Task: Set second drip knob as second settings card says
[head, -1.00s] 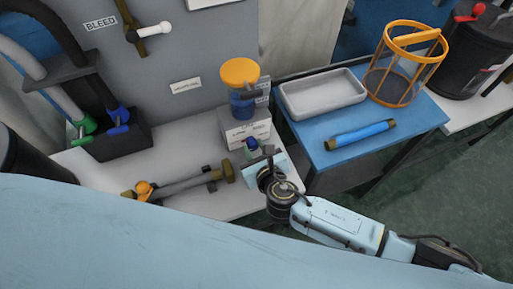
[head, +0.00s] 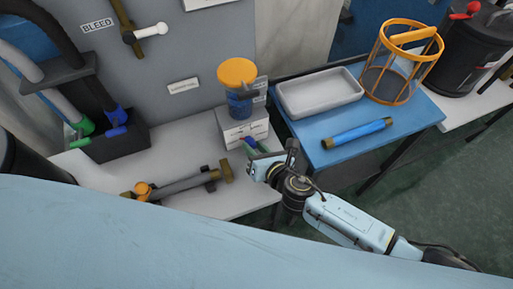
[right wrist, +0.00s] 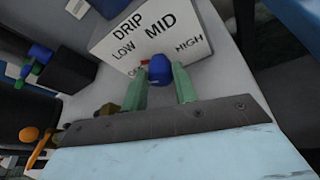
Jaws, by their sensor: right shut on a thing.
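The blue drip knob (right wrist: 158,69) sits at the lower edge of a white dial plate (right wrist: 165,32) marked DRIP, LOW, MID and HIGH. A small red mark shows beside the knob on its left, by a partly covered word. My right gripper (right wrist: 160,88) is shut on the knob, with a green finger at each side. In the head view my right gripper (head: 252,147) is at the front of the white drip box (head: 229,123), below the orange-lidded blue jar. Which settings card applies cannot be told; the small cards are unreadable. My left gripper is not in view.
A blue table (head: 400,125) on the right holds a white tray (head: 289,97), a blue cylinder (head: 357,135) and an orange cage (head: 418,65). A rod with brown ends (head: 190,183) lies on the white bench left of my gripper. Hoses stand further left.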

